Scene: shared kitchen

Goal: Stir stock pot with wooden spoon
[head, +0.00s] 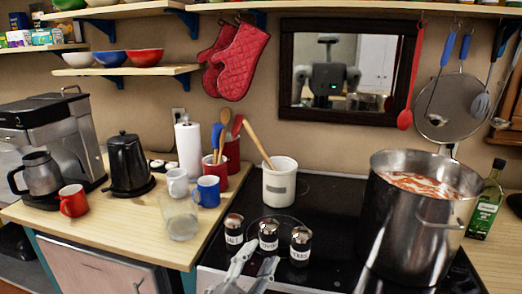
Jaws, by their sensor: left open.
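The stock pot (408,235) is a large steel pot on the right of the black cooktop, with reddish contents showing at its top. A wooden spoon (259,146) leans up and left out of a white crock (279,188) at the back left of the cooktop; its lower end is hidden inside. My left gripper (256,265) shows at the bottom edge, open and empty, in front of the shakers, below the crock and left of the pot. My right gripper is not in view.
Three labelled shakers (268,235) stand between my left gripper and the crock. A clear glass (181,217), mugs (207,191) and a red utensil holder (232,155) stand on the left counter. A green bottle (486,205) stands right of the pot. Utensils hang above.

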